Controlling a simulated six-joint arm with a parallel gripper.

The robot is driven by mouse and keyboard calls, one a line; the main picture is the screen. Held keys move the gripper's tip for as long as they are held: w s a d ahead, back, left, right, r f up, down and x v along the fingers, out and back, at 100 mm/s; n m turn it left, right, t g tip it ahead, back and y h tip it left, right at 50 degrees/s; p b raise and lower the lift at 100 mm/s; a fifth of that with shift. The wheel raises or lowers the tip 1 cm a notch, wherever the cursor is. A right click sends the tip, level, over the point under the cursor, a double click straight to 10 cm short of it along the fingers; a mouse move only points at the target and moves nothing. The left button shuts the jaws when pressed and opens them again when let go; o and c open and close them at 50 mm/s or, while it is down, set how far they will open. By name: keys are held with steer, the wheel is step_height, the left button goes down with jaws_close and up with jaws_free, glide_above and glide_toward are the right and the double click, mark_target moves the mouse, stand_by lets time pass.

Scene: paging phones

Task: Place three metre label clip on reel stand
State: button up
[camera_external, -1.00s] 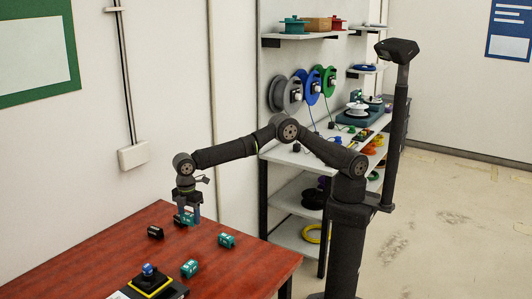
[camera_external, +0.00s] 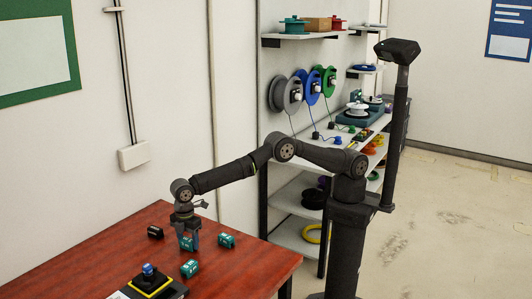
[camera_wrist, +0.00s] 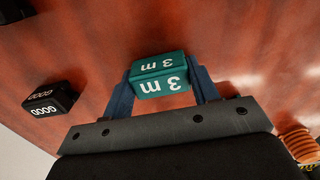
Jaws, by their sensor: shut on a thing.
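The teal three metre label clip (camera_wrist: 158,75), with white "3 m" lettering, sits between the two fingers of my gripper (camera_wrist: 160,92) in the wrist view. My gripper is shut on it. In the external view my gripper (camera_external: 188,242) is low over the red table, with the clip (camera_external: 187,244) partly hidden by the fingers. I cannot tell whether the clip touches the table. A teal stand with a white reel (camera_external: 357,110) is on the bench at the back; I cannot tell if it is the reel stand.
Two other teal clips (camera_external: 226,240) (camera_external: 190,268) and a black clip (camera_external: 155,232) lie on the table (camera_external: 240,270) near my gripper. Grey, blue and green reels (camera_external: 313,88) hang above the bench.

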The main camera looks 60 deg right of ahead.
mark_target(189, 239)
steer(key=shift+f, duration=0.2)
steer(key=o, duration=1)
steer(key=shift+c, duration=0.2)
steer(key=shift+r, duration=0.1)
step_height(189, 239, up, 17)
steer(key=shift+o, duration=0.4)
steer(key=shift+s+d+r, duration=0.1)
steer(key=shift+d+r, duration=0.05)
